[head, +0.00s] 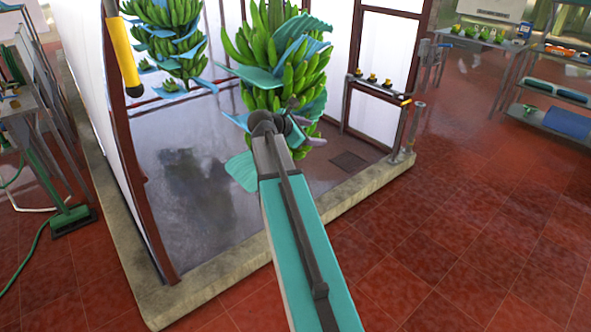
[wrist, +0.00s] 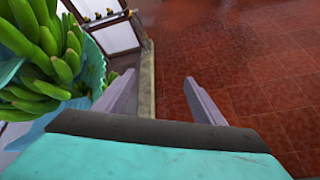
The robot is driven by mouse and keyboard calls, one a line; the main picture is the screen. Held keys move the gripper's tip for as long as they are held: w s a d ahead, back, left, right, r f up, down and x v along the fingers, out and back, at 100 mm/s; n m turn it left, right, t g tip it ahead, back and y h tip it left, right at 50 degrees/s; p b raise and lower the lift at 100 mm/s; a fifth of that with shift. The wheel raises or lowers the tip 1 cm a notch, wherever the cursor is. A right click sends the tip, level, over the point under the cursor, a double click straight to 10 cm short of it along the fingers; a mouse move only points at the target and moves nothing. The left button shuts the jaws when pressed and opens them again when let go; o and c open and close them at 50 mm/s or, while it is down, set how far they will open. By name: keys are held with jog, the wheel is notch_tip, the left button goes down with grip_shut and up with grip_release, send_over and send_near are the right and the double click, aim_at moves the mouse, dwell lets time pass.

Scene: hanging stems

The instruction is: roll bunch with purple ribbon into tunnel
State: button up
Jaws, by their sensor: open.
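A large green banana bunch (head: 262,45) with blue-green sheets between its hands hangs at the top middle of the head view. It also fills the left of the wrist view (wrist: 35,45). A second, similar bunch (head: 172,40) hangs further left. I cannot make out a purple ribbon on either. The tunnel appears to be the white-walled, brown-framed enclosure (head: 133,170) around them, on a concrete curb. My gripper (wrist: 163,98) is open and empty, its two lavender fingers apart, with the near bunch to their left. In the head view my arm largely hides it.
A small shelf with yellow-black items (head: 372,80) is fixed at the enclosure's right side. Benches and shelves (head: 560,90) stand far right. A green broom (head: 72,217) is at left. Red tiled floor (head: 455,220) is clear at right.

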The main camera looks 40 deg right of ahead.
jog(key=s+d+r+n+g+h, duration=0.1)
jog(key=s+d+r+h, duration=0.1)
jog(key=r, duration=1)
jog(key=s+d+r+g+h, duration=0.1)
jog(key=s+d+r, duration=0.3)
jog(key=s+r, duration=0.3)
jog(key=s+d+r+n+g+h, duration=0.1)
jog(key=s+d+r, duration=0.3)
jog(key=r, duration=1.3)
jog(key=shift+s+r+n+h, duration=0.2)
jog(key=shift+s+n+h, duration=0.1)
jog(key=shift+h, duration=0.5)
